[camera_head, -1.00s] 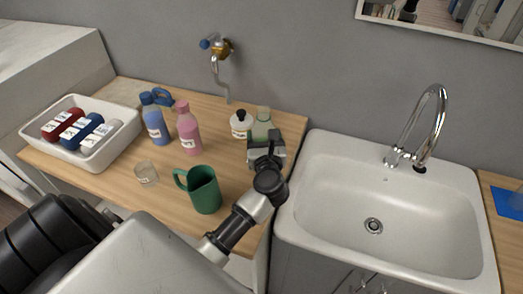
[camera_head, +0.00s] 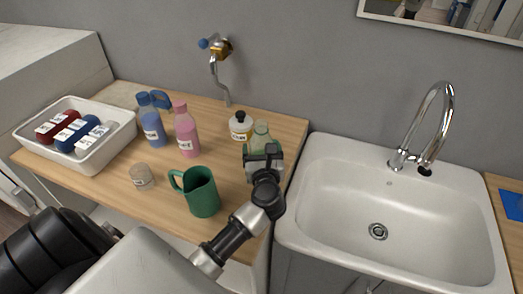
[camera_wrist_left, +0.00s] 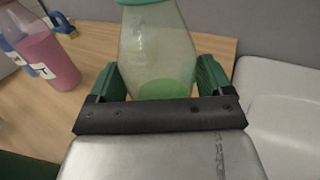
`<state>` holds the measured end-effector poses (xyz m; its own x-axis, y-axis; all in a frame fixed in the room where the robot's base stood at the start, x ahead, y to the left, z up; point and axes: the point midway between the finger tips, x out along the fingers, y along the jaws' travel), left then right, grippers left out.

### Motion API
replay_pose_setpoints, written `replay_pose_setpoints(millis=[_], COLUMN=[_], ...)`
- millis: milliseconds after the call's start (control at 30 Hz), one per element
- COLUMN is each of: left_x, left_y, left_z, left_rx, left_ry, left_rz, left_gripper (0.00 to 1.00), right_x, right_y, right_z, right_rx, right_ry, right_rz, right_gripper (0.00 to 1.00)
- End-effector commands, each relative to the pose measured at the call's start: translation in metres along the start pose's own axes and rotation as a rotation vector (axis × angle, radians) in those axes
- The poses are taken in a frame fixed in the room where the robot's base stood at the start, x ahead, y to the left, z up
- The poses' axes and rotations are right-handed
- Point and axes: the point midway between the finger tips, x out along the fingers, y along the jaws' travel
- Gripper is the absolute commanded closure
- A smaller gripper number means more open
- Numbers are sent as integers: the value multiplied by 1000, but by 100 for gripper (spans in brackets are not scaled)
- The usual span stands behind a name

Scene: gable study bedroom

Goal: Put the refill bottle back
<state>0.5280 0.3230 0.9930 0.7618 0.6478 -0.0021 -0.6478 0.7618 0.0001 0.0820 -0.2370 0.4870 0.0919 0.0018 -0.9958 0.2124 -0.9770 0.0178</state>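A clear bottle with green liquid (camera_head: 261,130) is at the right end of the wooden counter, near the sink. It also shows large in the left wrist view (camera_wrist_left: 158,50), with a green top. My left gripper (camera_head: 262,153) has one finger on each side of it, close against its sides. The gripper hides the bottle's lower part, so I cannot tell whether its base touches the counter. Which bottle is the refill bottle is not readable. A blue bottle (camera_head: 152,125) and a pink bottle (camera_head: 187,135) stand on the counter. My right gripper is not in view.
A green mug (camera_head: 203,192) and small clear cup (camera_head: 142,177) stand in front. A white bottle (camera_head: 240,127) stands behind the green one. A white tray (camera_head: 93,160) holds red and blue bottles. A wall tap (camera_head: 220,65) hangs behind; the sink (camera_head: 400,220) is at right.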

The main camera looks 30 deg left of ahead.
Motion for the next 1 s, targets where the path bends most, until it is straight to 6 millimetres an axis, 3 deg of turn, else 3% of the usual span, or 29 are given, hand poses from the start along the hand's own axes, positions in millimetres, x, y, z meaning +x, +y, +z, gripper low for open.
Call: replay_pose_setpoints(millis=[67, 433, 800, 1000], left_x=[0, -1, -76, -108], left_y=[0, 0, 0, 0], left_z=[0, 6, -1, 1], left_rx=[0, 1, -2, 0], left_ry=[0, -1, 4, 2], left_rz=[0, 0, -1, -1], left_gripper=[8, 8, 8, 8], right_x=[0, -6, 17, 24], right_y=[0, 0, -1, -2], right_z=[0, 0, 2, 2], right_rx=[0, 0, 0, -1], right_ry=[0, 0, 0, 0], right_rz=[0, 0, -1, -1], right_gripper=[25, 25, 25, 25])
